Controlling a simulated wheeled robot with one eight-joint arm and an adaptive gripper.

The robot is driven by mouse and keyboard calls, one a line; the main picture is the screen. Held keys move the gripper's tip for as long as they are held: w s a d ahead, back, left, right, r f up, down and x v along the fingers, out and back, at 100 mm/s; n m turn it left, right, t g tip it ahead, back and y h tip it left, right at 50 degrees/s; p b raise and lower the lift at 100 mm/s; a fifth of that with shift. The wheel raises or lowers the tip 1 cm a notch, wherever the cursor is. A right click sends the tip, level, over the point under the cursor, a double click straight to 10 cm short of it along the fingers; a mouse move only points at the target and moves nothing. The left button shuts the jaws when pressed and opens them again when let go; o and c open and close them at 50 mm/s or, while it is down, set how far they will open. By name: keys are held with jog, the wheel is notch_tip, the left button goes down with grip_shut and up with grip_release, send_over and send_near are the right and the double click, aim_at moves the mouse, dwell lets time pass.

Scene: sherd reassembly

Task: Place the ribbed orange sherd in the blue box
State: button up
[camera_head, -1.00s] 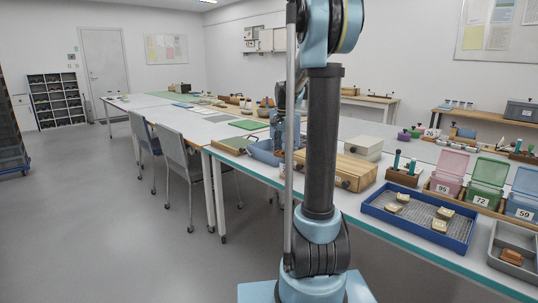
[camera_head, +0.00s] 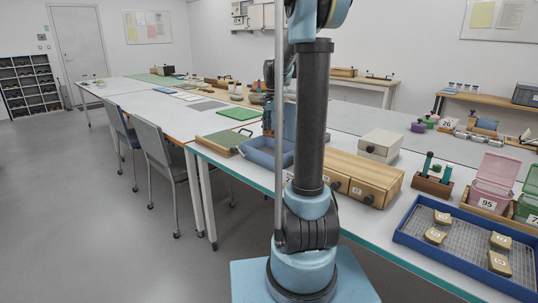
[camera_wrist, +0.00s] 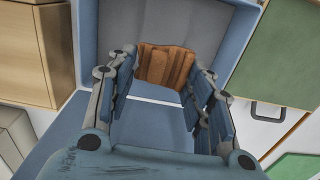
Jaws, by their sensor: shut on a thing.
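The ribbed orange sherd (camera_wrist: 166,66) is between the fingertips of my gripper (camera_wrist: 160,82) in the wrist view. My gripper is shut on it. Behind and around it is the blue box (camera_wrist: 88,30), with a grey inner floor. The sherd overlaps the box in this view; I cannot tell its height above the floor or whether it touches. In the head view the blue box (camera_head: 262,150) stands on the long table, partly behind my arm. The sherd is hidden there.
A wooden drawer unit (camera_head: 362,178) stands right of the box, with a pale box (camera_head: 380,145) behind it. A green-topped case (camera_head: 222,141) is on its left. A blue tray (camera_head: 405,238) with several pale sherds lies at the right front. Chairs (camera_head: 160,150) stand at left.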

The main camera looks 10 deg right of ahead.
jog(key=f, duration=0.4)
jog(key=shift+w+f, duration=0.2)
jog(key=shift+f, duration=0.2)
jog(key=shift+s+f, duration=0.1)
jog(key=shift+f, duration=2.4)
jog(key=o, duration=1)
jog(key=shift+o, duration=0.2)
notch_tip(320, 180, up, 12)
jog(key=shift+s+r, duration=0.1)
